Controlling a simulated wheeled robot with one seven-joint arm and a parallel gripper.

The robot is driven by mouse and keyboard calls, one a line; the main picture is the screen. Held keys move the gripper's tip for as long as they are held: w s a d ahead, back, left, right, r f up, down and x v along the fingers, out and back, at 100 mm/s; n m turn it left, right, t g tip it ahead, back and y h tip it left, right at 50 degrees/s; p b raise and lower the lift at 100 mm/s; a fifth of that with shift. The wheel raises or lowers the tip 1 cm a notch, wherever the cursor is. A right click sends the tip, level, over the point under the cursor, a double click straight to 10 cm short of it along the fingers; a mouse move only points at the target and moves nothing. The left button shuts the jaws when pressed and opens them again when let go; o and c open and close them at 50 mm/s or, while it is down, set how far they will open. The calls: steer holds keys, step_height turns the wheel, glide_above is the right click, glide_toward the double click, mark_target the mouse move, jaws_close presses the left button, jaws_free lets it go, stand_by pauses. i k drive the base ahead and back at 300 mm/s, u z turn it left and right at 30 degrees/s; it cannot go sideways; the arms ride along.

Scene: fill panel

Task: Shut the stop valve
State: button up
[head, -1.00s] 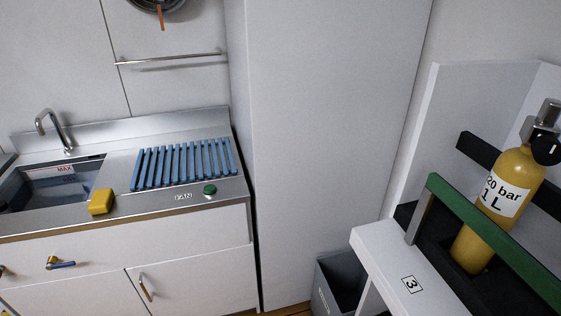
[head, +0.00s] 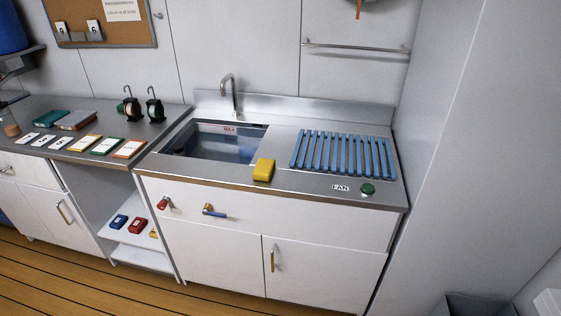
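Two fittings sit on the white front panel below the sink. One is a brass valve with a blue lever handle (head: 215,212); the lever points right, close to level. To its left is a red knob (head: 164,203). I see no label saying which is the stop valve. My gripper and arm are not in the head view.
The sink (head: 215,143) holds water under a curved tap (head: 229,92). A yellow sponge (head: 263,169), a blue slatted rack (head: 343,154) and a green FAN button (head: 368,189) are on the steel top. A counter with cards stands left. The wooden floor (head: 60,270) in front looks clear.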

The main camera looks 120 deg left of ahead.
mark_target(161, 205)
steer(key=k, duration=0.5)
steer(key=u, duration=4.65)
